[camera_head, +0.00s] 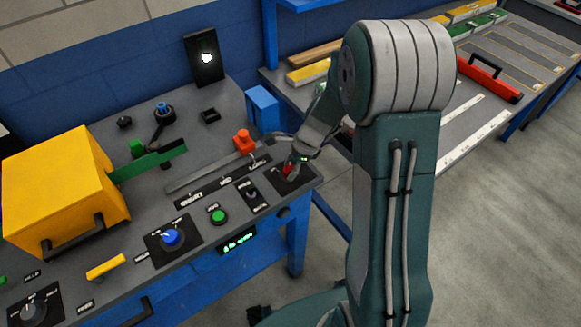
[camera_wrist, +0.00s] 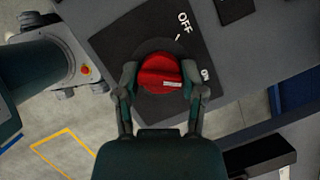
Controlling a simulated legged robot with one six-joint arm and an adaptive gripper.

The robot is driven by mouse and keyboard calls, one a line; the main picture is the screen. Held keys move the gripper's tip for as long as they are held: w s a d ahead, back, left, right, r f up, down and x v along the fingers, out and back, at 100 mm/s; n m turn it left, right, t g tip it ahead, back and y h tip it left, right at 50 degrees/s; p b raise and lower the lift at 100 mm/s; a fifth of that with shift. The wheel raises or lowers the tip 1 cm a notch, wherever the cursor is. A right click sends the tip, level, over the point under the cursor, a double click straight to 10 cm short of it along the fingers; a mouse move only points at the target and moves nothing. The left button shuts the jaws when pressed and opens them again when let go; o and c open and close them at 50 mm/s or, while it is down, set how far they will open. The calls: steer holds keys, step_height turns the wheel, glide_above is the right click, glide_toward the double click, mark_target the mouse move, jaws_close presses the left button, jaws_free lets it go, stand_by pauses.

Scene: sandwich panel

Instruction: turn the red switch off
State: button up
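The red switch (camera_wrist: 160,73) is a round red knob on a dark plate (camera_wrist: 120,35). A white mark on the knob points right, toward the label "ON" (camera_wrist: 205,75); the label "OFF" (camera_wrist: 184,22) is above, with a short white tick below it. My gripper (camera_wrist: 160,78) has one finger on each side of the knob, and both fingertips appear to touch it. In the head view, my gripper (camera_head: 290,165) reaches down onto the red switch (camera_head: 288,169) at the panel's right corner, partly covering it.
A black rocker switch (camera_head: 252,196), a green button (camera_head: 218,216) and a blue knob (camera_head: 171,238) lie left of the switch. A slider with an orange-red handle (camera_head: 244,141) is behind it. A yellow box (camera_head: 60,190) stands at left. Open floor lies right.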

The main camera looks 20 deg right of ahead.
stand_by(0.4)
steer(key=n+g, duration=0.1)
steer(key=n, duration=0.2)
steer(key=shift+w+n, duration=0.1)
steer(key=shift+n, duration=0.2)
steer(key=n+g, duration=0.1)
steer(key=n, duration=0.2)
steer(key=shift+n+g+h, duration=0.3)
steer(key=shift+n+g, duration=0.1)
steer(key=n+h, duration=0.1)
steer(key=n, duration=0.2)
steer(key=n+g, duration=0.1)
steer(key=n, duration=0.2)
steer(key=shift+w+g+h, duration=0.1)
steer(key=shift+g+h, duration=0.2)
steer(key=shift+h, duration=0.1)
steer(key=shift+n, duration=0.4)
steer(key=o, duration=1.1)
steer(key=shift+a, duration=0.1)
steer(key=shift+o, duration=0.2)
